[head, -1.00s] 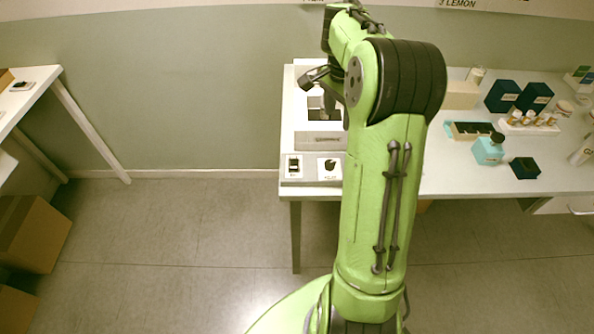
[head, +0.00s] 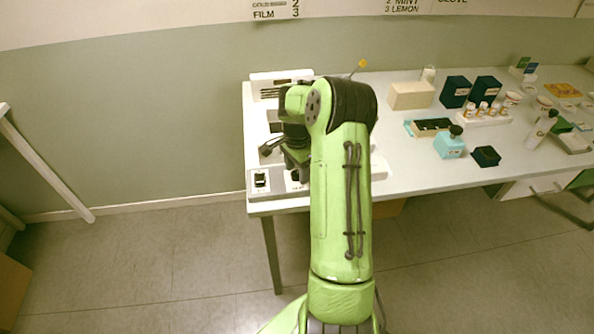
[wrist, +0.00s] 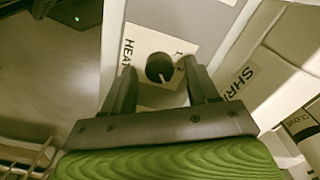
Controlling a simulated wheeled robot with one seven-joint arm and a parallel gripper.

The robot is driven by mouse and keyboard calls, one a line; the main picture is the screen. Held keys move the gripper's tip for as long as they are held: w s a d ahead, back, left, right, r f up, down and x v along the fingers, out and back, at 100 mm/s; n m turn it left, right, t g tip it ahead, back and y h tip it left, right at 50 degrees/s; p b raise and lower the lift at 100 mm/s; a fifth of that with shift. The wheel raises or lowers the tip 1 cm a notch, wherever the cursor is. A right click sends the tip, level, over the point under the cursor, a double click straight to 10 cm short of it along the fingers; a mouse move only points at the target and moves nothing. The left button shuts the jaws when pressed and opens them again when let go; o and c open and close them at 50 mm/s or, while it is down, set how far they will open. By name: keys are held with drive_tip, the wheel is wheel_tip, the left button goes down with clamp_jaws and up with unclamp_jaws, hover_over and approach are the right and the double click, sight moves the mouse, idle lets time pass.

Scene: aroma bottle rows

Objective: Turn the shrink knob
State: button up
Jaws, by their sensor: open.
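The shrink knob (wrist: 159,68) is a round dark knob with a pale pointer mark, on a white label plate reading "HEAT" at its left. In the head view the knob (head: 296,175) shows on the low control panel (head: 282,190) at the table's front left corner, partly behind my arm. My gripper (wrist: 157,76) is open, with one finger on each side of the knob in the wrist view. I cannot tell whether the fingers touch it. In the head view my gripper (head: 297,165) is over the panel, mostly hidden by my arm.
A black switch (head: 260,180) is left of the knob. A "SHRI..." label (wrist: 238,83) is on a pale surface right of the gripper.

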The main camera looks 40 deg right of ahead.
drive_tip(key=shift+f, duration=0.1)
drive_tip(key=c, duration=1)
drive_tip(key=shift+c, duration=0.2)
drive_tip(key=n, duration=0.4)
drive_tip(key=shift+w+n+p, duration=0.1)
drive_tip(key=shift+n+p, duration=0.25)
drive_tip(key=shift+n, duration=0.05)
drive_tip(key=n, duration=1)
drive_tip(key=shift+w+n, duration=0.1)
drive_tip(key=shift+n, duration=0.3)
drive_tip(key=n, duration=0.4)
drive_tip(key=shift+a, duration=0.1)
drive_tip(key=shift+n, duration=0.3)
